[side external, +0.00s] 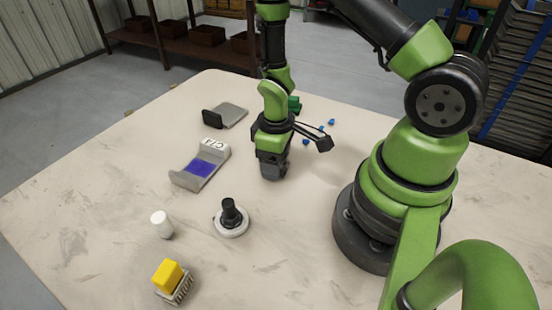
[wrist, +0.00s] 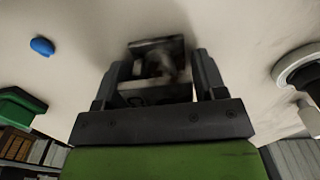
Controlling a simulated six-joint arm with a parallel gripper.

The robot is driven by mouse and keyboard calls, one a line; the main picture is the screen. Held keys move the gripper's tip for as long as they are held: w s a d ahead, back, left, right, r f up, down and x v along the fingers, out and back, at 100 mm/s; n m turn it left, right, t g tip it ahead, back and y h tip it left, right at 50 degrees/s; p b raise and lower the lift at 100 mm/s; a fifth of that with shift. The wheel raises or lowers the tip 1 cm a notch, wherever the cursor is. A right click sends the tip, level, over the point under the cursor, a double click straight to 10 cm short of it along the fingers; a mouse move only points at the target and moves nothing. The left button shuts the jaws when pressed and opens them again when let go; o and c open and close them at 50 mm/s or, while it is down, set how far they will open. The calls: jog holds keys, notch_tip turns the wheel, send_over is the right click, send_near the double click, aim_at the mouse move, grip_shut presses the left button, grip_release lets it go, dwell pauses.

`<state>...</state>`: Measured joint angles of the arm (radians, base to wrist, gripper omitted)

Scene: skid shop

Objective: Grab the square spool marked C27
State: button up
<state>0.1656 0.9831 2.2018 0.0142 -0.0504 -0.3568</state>
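A small squarish grey and dark piece with two flanges, spool-like (wrist: 155,45), sits between the fingers of my gripper (wrist: 155,80) in the wrist view. No marking on it is readable. In the side view my gripper (side external: 272,168) points down low over the table, and the piece is mostly hidden by the fingers. The fingers stand on both sides of it; whether they press on it I cannot tell. A grey cradle (side external: 186,181) with a purple patch and a white label (side external: 214,148), lettering resembling C27, lies left of the gripper.
A grey plate with a black end (side external: 228,115) lies behind. A black-and-white round knob (side external: 231,219), a white cylinder (side external: 162,225) and a yellow-topped brush (side external: 167,275) stand in front. Blue bits (side external: 331,122) and a green block (side external: 294,104) lie behind the gripper.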

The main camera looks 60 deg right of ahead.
jog(key=c, duration=0.7)
